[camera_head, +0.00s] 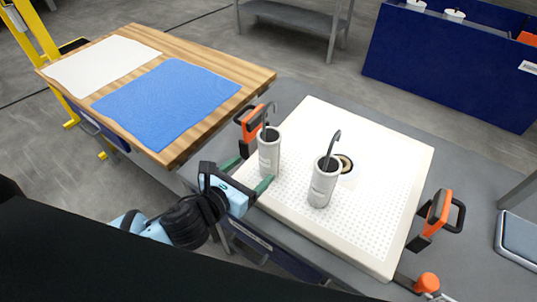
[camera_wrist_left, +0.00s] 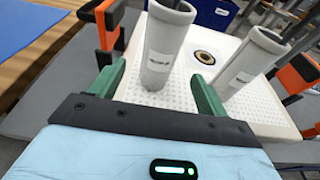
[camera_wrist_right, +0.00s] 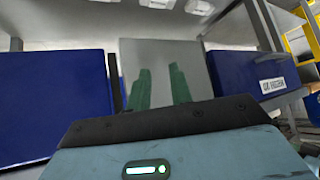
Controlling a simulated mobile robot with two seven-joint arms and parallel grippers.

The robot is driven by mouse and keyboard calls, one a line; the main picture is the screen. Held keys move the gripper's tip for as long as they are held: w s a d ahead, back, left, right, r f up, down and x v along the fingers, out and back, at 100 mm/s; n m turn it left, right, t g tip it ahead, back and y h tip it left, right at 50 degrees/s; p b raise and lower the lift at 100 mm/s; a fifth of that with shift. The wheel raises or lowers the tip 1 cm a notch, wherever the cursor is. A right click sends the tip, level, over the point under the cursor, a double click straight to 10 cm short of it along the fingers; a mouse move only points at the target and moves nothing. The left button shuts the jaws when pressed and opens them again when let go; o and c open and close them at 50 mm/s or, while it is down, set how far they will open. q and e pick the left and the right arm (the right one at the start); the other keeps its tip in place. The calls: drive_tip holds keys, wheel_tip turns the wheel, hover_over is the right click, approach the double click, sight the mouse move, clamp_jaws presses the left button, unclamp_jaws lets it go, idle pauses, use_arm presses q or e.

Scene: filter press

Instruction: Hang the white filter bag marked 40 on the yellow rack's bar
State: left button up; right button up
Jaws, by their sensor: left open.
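Two pale filter bags shaped like tubes, each with a dark hook, stand upright on the white perforated plate (camera_head: 400,170). The left bag (camera_head: 269,155) is nearer my left gripper; the other bag (camera_head: 323,185) stands to its right. Both carry small labels that I cannot read, so I cannot tell which is marked 40. My left gripper (camera_head: 257,174) is open, its green fingers low around or just before the left bag (camera_wrist_left: 165,50), with no grip visible. My right gripper (camera_wrist_right: 162,80) has a narrow gap between its fingers and holds nothing. The yellow rack (camera_head: 45,40) is partly visible at far left; its bar is not clear.
A wooden table (camera_head: 255,80) with a white cloth (camera_head: 100,65) and a blue cloth (camera_head: 165,100) lies left of the plate. Orange-and-black clamps (camera_head: 436,215) stand at the plate's edges. A blue bin (camera_head: 430,65) stands at the back right.

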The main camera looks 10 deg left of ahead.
sight(263, 160)
use_arm(q)
drive_tip(key=b+x, duration=0.1)
drive_tip(key=x, duration=0.2)
drive_tip(key=shift+w+d+f+b, duration=0.15)
drive_tip(key=shift+w+f+b, duration=0.1)
drive_tip(key=shift+w+b, duration=0.05)
drive_tip(key=shift+w+d, duration=0.25)
drive_tip(key=shift+w, duration=0.55)
drive_tip(key=shift+x, duration=1.7)
use_arm(e)
drive_tip(key=shift+s+a+f, duration=0.1)
drive_tip(key=shift+s+f, duration=0.6)
drive_tip(key=shift+f, duration=0.3)
use_arm(q)
drive_tip(key=shift+c, duration=0.3)
